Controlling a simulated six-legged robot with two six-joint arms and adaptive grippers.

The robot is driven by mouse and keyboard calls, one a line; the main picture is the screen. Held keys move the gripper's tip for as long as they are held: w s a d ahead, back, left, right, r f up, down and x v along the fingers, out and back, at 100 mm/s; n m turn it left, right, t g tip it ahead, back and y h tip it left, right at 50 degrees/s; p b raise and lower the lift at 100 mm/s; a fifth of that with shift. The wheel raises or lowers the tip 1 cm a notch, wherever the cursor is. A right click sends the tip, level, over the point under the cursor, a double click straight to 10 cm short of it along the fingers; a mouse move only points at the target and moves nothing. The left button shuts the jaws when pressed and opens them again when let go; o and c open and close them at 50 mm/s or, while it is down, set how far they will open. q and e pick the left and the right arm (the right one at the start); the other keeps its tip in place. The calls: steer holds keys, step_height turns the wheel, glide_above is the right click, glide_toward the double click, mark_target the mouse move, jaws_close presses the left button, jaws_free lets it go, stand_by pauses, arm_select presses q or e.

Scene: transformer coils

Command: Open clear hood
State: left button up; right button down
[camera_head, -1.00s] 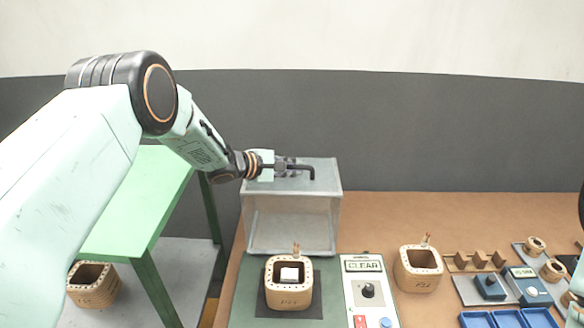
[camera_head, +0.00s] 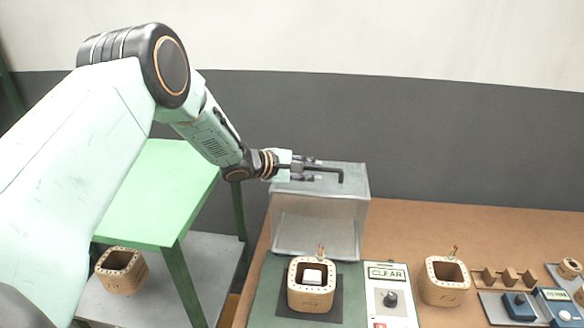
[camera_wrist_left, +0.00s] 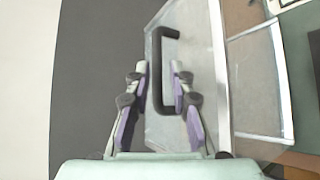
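The clear hood (camera_head: 318,226) is a see-through box with a pale frame, standing at the back left of the bench behind a wooden coil body. A black bar handle (camera_head: 341,176) is on its top; it also shows in the left wrist view (camera_wrist_left: 157,72). My left gripper (camera_head: 318,171) is at the handle. In the left wrist view its two fingers (camera_wrist_left: 159,68) stand apart on either side of the bar, with a gap showing. I cannot tell the fingers' exact height along the handle. My right gripper is not in view.
A coil body (camera_head: 311,300) with a white block inside stands on a dark pad before the hood. A CLEAR control panel (camera_head: 388,298) and another coil body (camera_head: 442,290) are to the right. A green table (camera_head: 160,195) stands left of the bench.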

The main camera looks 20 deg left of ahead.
arm_select(q)
steer(key=v, duration=0.7)
steer(key=shift+s+r, duration=0.1)
steer(key=shift+r, duration=0.05)
steer(key=shift+s+a+r, duration=0.2)
steer(key=shift+s, duration=0.2)
steer(key=shift+f, duration=0.1)
